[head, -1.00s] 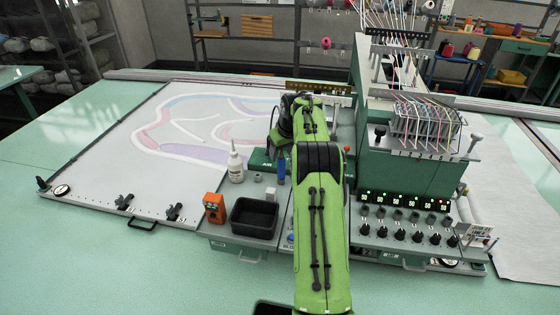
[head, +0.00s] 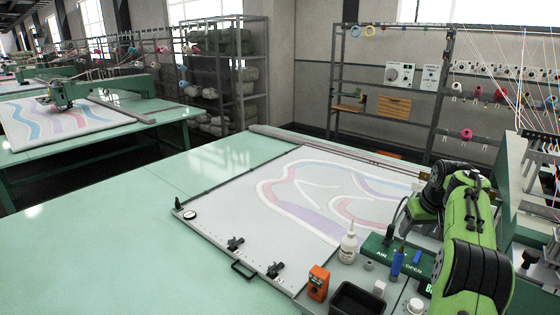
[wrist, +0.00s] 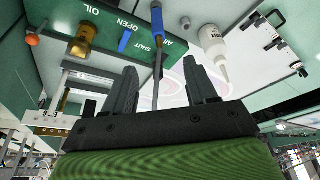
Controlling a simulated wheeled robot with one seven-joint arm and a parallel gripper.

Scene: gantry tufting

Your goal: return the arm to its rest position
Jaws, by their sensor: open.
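My arm (head: 474,225) stands at the right of the head view, bent over the machine's control area. My gripper (wrist: 160,82) shows in the wrist view with its two dark fingers apart. The thin shaft of a blue-handled tool (wrist: 157,22) shows in the gap between them. I cannot tell whether it is between the fingers or beyond them. In the head view the gripper's fingertips are hard to make out. A green block (head: 374,244) marked AIR and OPEN lies close to the arm, with a blue handle (head: 397,262) at it.
A white bottle (head: 348,247), an orange device (head: 318,283) and a black tray (head: 357,300) stand left of the arm. The patterned cloth (head: 300,165) lies behind them. The green table (head: 130,235) is clear at left. Thread racks (head: 390,80) stand at the back.

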